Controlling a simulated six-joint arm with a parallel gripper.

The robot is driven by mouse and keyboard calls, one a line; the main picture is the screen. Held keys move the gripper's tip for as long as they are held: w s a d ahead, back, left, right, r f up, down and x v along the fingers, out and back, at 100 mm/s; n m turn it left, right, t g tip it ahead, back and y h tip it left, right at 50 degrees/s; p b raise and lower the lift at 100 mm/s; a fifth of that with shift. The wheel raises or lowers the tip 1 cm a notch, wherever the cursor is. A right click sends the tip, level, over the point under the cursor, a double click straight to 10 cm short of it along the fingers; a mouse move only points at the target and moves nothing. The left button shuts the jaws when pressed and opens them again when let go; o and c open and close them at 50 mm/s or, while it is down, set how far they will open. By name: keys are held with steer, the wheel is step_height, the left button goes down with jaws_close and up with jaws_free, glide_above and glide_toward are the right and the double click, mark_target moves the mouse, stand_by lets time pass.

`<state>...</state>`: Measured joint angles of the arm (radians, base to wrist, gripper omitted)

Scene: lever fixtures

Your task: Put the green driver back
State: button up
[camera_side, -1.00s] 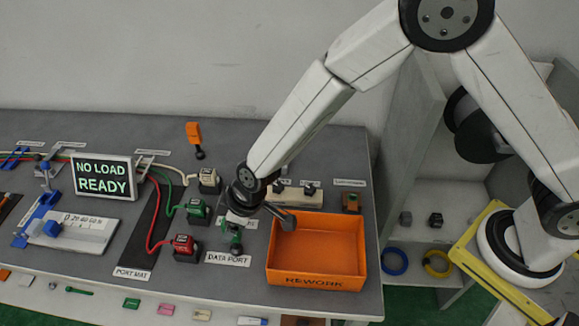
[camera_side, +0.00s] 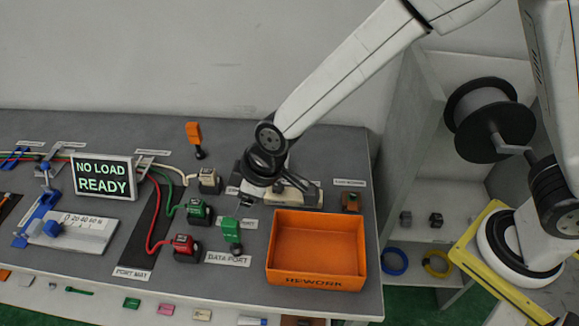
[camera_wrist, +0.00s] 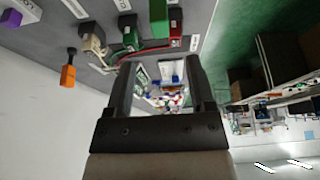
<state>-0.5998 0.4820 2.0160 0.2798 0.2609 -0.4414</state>
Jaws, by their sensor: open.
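The green driver (camera_side: 231,229) stands with its green handle up and a dark tip below, just behind the DATA PORT label in the side view. A green shape (camera_wrist: 158,20) lies beyond the fingertips and looks like the driver.
The orange REWORK tray (camera_side: 316,281) is right of the driver. Red (camera_side: 184,245), green (camera_side: 198,211) and cream (camera_side: 209,180) cabled plugs stand left of it. An orange driver (camera_side: 194,133) stands at the back. A NO LOAD READY display (camera_side: 103,178) is left.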

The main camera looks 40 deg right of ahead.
stand_by(0.6)
steer(key=s+d+r+m+h, duration=0.1)
steer(key=s+d+m, duration=0.2)
steer(key=d, duration=0.6)
steer(key=s+d+m+h, duration=0.1)
steer(key=s+d+m, duration=0.2)
steer(key=d, duration=0.6)
steer(key=s+d+r+m+h, duration=0.1)
steer(key=s+d+m, duration=0.2)
steer(key=d, duration=0.6)
steer(key=shift+s+d+r+g, duration=0.3)
steer(key=shift+s, duration=0.15)
